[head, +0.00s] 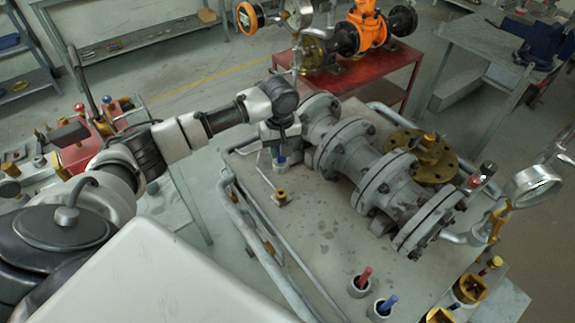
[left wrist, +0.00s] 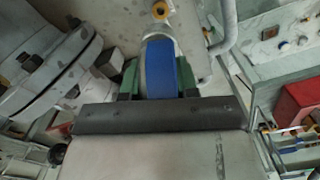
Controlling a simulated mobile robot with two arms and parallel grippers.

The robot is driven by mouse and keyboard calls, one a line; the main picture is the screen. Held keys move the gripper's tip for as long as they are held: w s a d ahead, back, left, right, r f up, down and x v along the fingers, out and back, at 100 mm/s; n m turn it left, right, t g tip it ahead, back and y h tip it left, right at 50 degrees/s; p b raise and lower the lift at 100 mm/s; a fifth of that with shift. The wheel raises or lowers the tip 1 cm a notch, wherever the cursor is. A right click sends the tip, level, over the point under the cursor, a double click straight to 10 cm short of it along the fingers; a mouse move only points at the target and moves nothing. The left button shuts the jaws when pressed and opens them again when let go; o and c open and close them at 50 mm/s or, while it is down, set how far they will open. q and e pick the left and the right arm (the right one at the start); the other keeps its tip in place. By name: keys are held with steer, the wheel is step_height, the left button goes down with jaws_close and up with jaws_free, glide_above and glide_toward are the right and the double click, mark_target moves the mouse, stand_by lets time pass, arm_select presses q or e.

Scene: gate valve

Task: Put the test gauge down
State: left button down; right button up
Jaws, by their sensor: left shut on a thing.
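My left gripper (head: 281,150) reaches over the near left part of the grey bench top (head: 300,215), beside the flanged pipe. In the left wrist view its green fingers (left wrist: 158,80) are shut on a grey, rounded thing with a blue band (left wrist: 160,75), which I take to be the test gauge. A bit of blue (head: 281,160) shows under the gripper in the head view. No dial face shows on the held thing, and its lower end is hard to make out. I cannot tell whether it touches the bench. My right gripper is not in view.
The grey flanged valve body (head: 385,180) lies right of the gripper. A brass fitting (head: 281,196) stands just in front of it. A round dial gauge (head: 532,186) is at the right. Red (head: 363,277) and blue (head: 387,304) handled tools stand in holders at the front.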

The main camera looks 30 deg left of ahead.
arm_select(q)
steer(key=s+d+f+m+b, duration=0.2)
steer(key=s+d, duration=0.2)
steer(key=d, duration=0.8)
steer(key=s+d+f+m+b, duration=0.2)
steer(key=s+d+m, duration=0.1)
steer(key=d, duration=0.9)
steer(key=shift+w+a+f+p, duration=0.25)
steer(key=shift+a+f, duration=1.6)
steer(key=shift+w+a+f+p, duration=0.25)
steer(key=shift+a+f, duration=1.55)
steer(key=shift+w+a+f+p, duration=0.25)
steer(key=shift+a+f, duration=1.6)
steer(key=shift+f, duration=0.15)
steer(key=c, duration=0.8)
jaws_free()
steer(key=shift+c, duration=0.2)
step_height(320, 180, up, 12)
steer(key=shift+r, duration=0.2)
steer(key=shift+s+f, duration=0.1)
